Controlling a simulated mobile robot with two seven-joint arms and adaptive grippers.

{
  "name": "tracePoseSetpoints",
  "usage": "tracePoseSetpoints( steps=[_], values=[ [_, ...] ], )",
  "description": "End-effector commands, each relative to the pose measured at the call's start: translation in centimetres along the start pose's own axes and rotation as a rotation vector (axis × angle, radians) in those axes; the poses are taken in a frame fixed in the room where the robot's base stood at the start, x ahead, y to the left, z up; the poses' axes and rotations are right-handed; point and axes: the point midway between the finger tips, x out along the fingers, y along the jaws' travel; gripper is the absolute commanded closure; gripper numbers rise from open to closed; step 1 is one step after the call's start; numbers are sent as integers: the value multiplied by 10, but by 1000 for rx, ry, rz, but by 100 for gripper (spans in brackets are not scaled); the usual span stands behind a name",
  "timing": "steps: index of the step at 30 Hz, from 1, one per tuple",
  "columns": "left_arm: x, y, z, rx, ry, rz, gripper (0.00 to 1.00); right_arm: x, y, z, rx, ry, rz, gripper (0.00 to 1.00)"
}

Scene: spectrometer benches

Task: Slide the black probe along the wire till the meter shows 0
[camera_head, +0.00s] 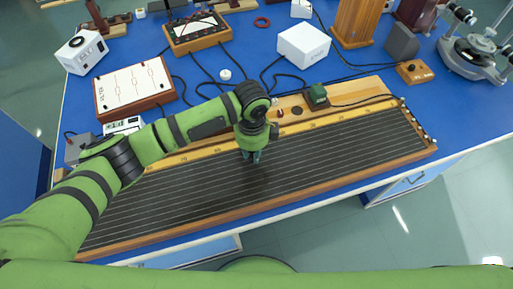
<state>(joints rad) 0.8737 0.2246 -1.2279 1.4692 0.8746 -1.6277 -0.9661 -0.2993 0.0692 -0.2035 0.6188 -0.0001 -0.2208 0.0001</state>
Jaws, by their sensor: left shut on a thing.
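The long wire board (360,143), dark with many pale parallel wires and a yellow scale, lies slanting along the front of the blue bench. My left gripper (252,156) points down over its middle, just below the scale. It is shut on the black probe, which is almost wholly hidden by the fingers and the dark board. I cannot tell whether the probe touches a wire. The meter (197,30), a wooden box with a pale dial, stands at the back left; its needle is too small to read. My right gripper is not in view.
A white-topped wooden box (135,87) and a white box (304,45) stand behind the board. A small green block (317,95) sits at the board's back edge. Black cables cross the bench. A metal instrument (476,50) stands at right.

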Motion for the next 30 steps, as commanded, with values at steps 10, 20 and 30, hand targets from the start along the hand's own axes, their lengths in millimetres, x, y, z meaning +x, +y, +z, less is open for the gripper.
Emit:
tracePoseSetpoints(
  steps=[10, 20, 30],
  values=[
    [-2, 11, 10, 1, 0, 0, 100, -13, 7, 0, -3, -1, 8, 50],
    [-2, 20, 19, 1, 0, -1, 100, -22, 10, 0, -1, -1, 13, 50],
    [-1, 28, 26, 1, 0, 0, 100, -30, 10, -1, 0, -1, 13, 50]
  ],
)
